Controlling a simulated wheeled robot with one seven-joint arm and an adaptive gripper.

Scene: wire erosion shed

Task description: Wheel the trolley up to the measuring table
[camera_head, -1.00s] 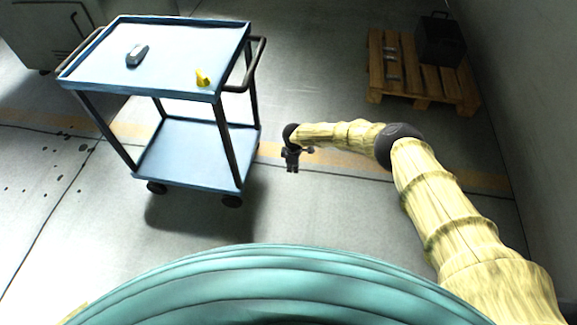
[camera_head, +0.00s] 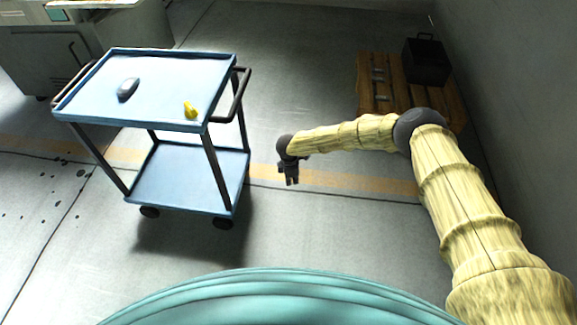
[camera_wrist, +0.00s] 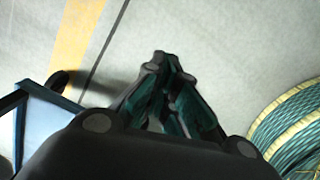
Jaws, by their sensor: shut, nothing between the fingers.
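The blue two-shelf trolley (camera_head: 185,185) stands on the floor at the left of the head view. It has dark legs, castors and a dark push handle (camera_head: 238,96) at its right end. A grey mouse-shaped item (camera_head: 128,88) and a small yellow item (camera_head: 190,110) lie on its top shelf. My gripper (camera_head: 290,180) is to the right of the trolley, apart from it, pointing down, shut and empty. In the wrist view the gripper's fingers (camera_wrist: 170,75) are together over bare floor, with a trolley corner (camera_wrist: 45,120) at the left. I cannot identify a measuring table.
A grey cabinet or machine (camera_head: 100,35) stands behind the trolley at upper left. A wooden pallet (camera_head: 380,95) with a black case (camera_head: 426,60) lies at upper right by the wall. An orange floor stripe (camera_head: 330,183) crosses the open floor.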

